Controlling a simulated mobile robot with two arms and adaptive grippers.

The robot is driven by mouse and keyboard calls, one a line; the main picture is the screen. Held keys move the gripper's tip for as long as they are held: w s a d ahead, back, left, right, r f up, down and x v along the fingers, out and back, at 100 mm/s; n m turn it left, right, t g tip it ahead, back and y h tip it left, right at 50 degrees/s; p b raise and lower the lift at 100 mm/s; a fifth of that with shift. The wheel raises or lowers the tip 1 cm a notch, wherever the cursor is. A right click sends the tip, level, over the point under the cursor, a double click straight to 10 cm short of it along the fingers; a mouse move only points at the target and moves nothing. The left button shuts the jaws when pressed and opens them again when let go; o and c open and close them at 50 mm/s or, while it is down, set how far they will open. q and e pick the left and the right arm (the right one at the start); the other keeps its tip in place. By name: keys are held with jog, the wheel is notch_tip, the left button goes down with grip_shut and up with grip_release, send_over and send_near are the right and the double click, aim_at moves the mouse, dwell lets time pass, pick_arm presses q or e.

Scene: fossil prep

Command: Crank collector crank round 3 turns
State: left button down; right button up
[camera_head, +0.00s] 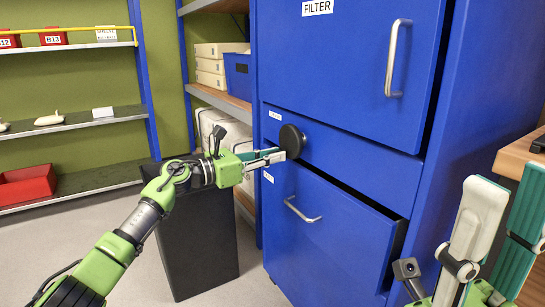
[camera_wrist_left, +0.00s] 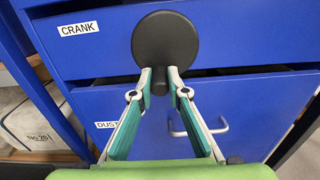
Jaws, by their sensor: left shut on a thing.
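The collector crank (camera_head: 293,142) is a dark round disc on the front of the blue cabinet, between the upper door and the lower drawer. In the left wrist view the disc (camera_wrist_left: 166,38) faces me, and a short dark handle (camera_wrist_left: 160,80) sticks out at its lower edge. My left gripper (camera_head: 279,156) is at the crank; its fingertips (camera_wrist_left: 160,77) are shut on the handle, one on each side. A CRANK label (camera_wrist_left: 80,29) is left of the disc. My right gripper (camera_head: 505,190) is at the lower right, open and empty, away from the crank.
The lower drawer (camera_head: 310,237) of the blue cabinet stands slightly open below the crank. A dark box-shaped stand (camera_head: 201,245) is under my left arm. Shelves with a red bin (camera_head: 27,184) are at the left. A wooden-topped surface (camera_head: 516,155) is at the right.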

pick_arm(q)
jog(key=c, duration=2)
grip_release()
jog(key=shift+a+f, duration=0.1)
jog(key=shift+o, duration=0.2)
jog(key=v, duration=1.2)
